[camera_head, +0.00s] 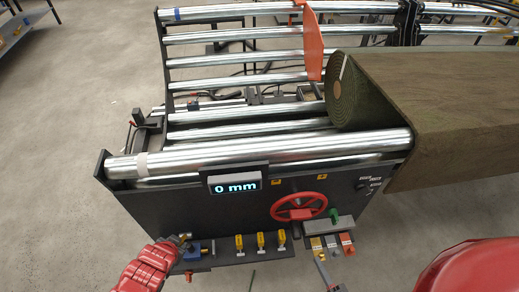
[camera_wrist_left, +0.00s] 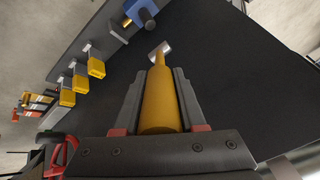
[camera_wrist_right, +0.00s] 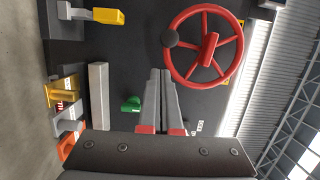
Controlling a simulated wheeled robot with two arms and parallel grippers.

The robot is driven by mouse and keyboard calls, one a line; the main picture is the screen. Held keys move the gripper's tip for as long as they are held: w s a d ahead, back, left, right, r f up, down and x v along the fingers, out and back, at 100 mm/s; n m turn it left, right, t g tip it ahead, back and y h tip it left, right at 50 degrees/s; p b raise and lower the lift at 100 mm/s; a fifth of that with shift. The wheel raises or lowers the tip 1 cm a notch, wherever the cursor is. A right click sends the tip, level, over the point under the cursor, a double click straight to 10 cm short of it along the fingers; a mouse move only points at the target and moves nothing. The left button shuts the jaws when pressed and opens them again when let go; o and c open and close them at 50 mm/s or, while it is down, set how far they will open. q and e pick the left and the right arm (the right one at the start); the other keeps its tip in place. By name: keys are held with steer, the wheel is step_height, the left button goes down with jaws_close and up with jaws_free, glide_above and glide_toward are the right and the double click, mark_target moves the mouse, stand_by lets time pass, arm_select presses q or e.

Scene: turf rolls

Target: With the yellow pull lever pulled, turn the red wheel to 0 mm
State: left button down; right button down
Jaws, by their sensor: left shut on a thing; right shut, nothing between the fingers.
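The red wheel (camera_head: 298,214) is on the dark front panel; in the right wrist view the wheel (camera_wrist_right: 209,50) shows its spokes and a dark knob. The display (camera_head: 235,185) reads "0 mm". My left gripper (camera_wrist_left: 160,85) is shut around the yellow pull lever (camera_wrist_left: 160,105), whose metal stem runs to the panel. In the head view my red left arm mostly hides this lever. My right gripper (camera_wrist_right: 160,78) is shut and empty; its fingertips appear below the wheel rim, apart from it. In the head view it (camera_head: 320,264) is below the coloured levers.
Several small yellow levers (camera_head: 260,240) line the ledge. A green knob (camera_head: 334,215) and coloured pedal-like levers (camera_head: 331,243) sit right of them. A blue part (camera_head: 192,252) is near my left gripper. A turf roll (camera_head: 350,90) lies on the metal rollers (camera_head: 250,153).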

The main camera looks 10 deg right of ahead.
arm_select(q)
steer(key=shift+d, duration=0.35)
arm_select(e)
steer(key=shift+s, duration=0.25)
steer(key=s, duration=0.5)
arm_select(q)
steer(key=shift+a+r+p, duration=0.1)
steer(key=shift+p, duration=0.2)
arm_select(e)
steer(key=shift+w+d+r, duration=0.1)
steer(key=shift+r, duration=0.15)
arm_select(q)
steer(key=shift+a, duration=0.15)
stand_by(1.4)
steer(key=shift+c, duration=2)
jaws_free()
arm_select(e)
steer(key=shift+d, duration=0.1)
